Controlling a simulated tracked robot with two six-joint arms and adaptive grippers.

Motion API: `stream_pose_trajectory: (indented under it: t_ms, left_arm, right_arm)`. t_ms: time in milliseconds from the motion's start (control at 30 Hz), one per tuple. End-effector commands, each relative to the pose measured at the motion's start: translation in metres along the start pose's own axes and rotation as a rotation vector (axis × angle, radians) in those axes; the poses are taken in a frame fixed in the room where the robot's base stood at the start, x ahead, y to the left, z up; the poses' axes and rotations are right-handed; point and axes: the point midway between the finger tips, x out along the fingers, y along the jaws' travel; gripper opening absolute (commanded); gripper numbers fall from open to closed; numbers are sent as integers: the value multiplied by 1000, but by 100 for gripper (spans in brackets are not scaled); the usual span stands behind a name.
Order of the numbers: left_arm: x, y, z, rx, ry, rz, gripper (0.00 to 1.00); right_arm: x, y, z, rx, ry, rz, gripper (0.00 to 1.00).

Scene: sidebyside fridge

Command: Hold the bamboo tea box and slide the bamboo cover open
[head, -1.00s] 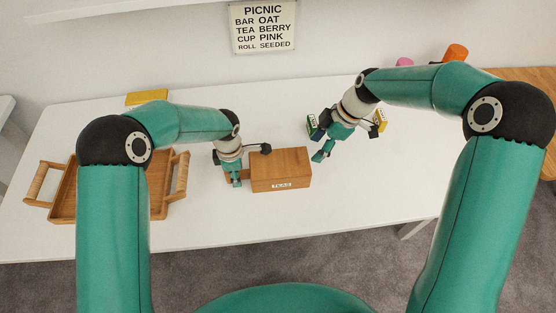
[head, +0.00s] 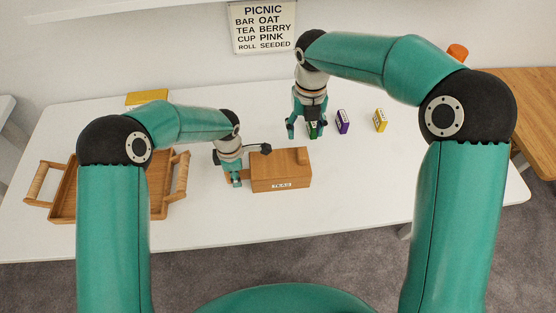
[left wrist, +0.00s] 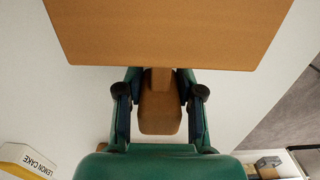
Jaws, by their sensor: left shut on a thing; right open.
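The bamboo tea box (head: 281,184) stands on the white table in the head view, with a small label on its front. Its bamboo cover (head: 275,159) lies on top, with a small raised piece near the right end. My left gripper (head: 236,180) is at the box's left end. In the left wrist view, my left gripper (left wrist: 160,100) is shut on a brown handle (left wrist: 160,115) that sticks out from the box (left wrist: 165,35). My right gripper (head: 307,130) is open behind the box's right part, close around or in front of a green packet (head: 313,129); contact cannot be told.
A purple packet (head: 343,128) and a yellow packet (head: 380,120) stand to the right. A wooden tray (head: 158,209) with handles is at the left, with a yellow box (head: 147,98) behind it. The table's right front part (head: 380,190) is clear.

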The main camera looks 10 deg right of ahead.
Motion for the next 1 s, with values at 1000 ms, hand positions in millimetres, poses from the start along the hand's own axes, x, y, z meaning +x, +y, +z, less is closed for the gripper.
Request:
stream_pose_trajectory:
  t_ms: [1000]
  left_arm:
    - [0, 0, 0, 0, 0, 1, 0]
  right_arm:
    - [104, 0, -1, 4, 1, 2, 60]
